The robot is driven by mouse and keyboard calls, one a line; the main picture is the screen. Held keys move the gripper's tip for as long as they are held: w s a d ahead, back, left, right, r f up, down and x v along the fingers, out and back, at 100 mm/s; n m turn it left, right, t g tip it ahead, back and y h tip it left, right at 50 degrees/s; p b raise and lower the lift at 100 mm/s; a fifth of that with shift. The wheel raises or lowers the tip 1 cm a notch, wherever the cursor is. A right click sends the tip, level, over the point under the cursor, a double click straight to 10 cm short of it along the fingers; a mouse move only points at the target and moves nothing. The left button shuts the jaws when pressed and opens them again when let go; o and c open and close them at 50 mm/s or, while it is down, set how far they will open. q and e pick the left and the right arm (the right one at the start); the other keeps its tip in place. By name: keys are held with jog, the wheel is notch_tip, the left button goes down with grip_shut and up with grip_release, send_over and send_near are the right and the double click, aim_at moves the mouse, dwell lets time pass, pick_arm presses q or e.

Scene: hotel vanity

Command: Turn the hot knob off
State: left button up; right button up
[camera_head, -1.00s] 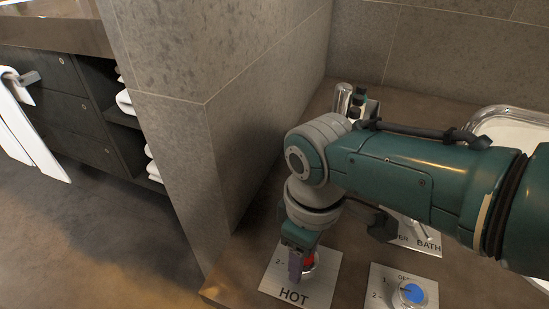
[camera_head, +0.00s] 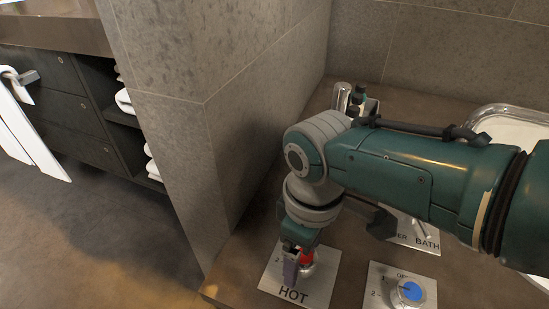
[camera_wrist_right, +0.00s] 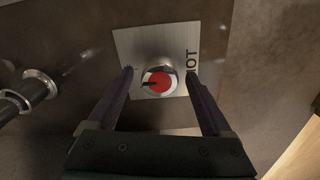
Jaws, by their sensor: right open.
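The hot knob has a red top and a silver rim. In the right wrist view the knob (camera_wrist_right: 159,82) sits on a metal plate (camera_wrist_right: 205,40) lettered HOT, and its black pointer mark points left in that picture. In the head view the knob (camera_head: 307,258) is partly hidden by my right gripper (camera_head: 298,268). My right gripper (camera_wrist_right: 160,85) is open, with one finger on each side of the knob. Gaps show between the fingers and the knob, and I cannot tell if either touches. My left gripper is in neither view.
A blue-topped knob (camera_head: 411,292) on its own plate stands right of the hot plate. A plate lettered BATH (camera_head: 428,243) lies behind it, partly covered by my arm. A tiled wall (camera_head: 240,120) rises close on the left. A white basin (camera_head: 510,125) is at the right.

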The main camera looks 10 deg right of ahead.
notch_tip(320, 180, up, 10)
jog(key=p, duration=0.6)
jog(key=shift+f+p, duration=0.15)
jog(key=shift+p, duration=0.2)
